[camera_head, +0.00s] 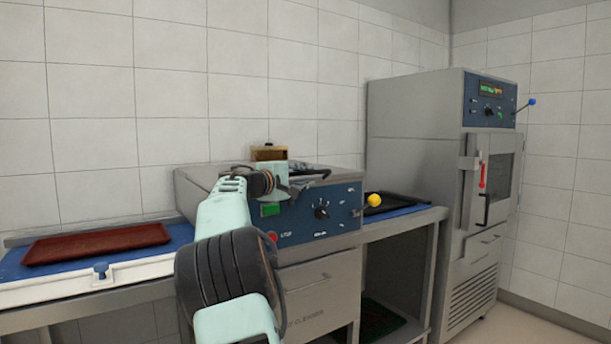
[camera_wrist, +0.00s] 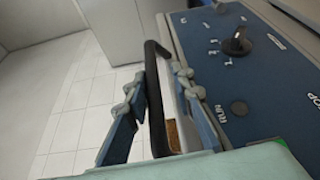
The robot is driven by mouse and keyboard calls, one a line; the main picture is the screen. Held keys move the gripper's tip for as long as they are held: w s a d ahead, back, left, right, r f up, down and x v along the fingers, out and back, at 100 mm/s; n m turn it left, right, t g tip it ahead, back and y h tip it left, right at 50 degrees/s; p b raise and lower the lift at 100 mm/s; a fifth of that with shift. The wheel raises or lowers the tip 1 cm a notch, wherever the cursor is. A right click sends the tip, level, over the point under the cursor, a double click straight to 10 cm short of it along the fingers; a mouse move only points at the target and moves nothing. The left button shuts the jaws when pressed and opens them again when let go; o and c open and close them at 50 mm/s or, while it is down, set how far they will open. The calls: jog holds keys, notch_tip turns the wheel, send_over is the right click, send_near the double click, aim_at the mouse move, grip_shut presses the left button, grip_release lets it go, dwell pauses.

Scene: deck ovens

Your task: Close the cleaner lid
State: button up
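The cleaner (camera_head: 315,215) is a grey metal box with a blue control panel, standing between two tables. Its drawer front below reads "cleaner". A black bar handle (camera_head: 312,174) shows at the top of the cleaner, beside my gripper (camera_head: 285,188); my arm hides much of the top, so I cannot tell the lid's angle. In the wrist view, the black handle (camera_wrist: 155,105) runs between the two fingers of my gripper (camera_wrist: 158,88). The fingers are apart, with a gap to the handle on the right finger's side. Whether the left finger touches it is unclear.
A reddish-brown tray (camera_head: 97,243) lies on the blue-topped table at left. A dark tray (camera_head: 392,203) lies on the table at right, near a yellow ball knob (camera_head: 374,200). A tall oven (camera_head: 415,130) stands farther right. Tiled wall stands behind.

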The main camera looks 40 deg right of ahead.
jog(key=shift+a+f, duration=0.1)
jog(key=v, duration=1.2)
dwell(0.4)
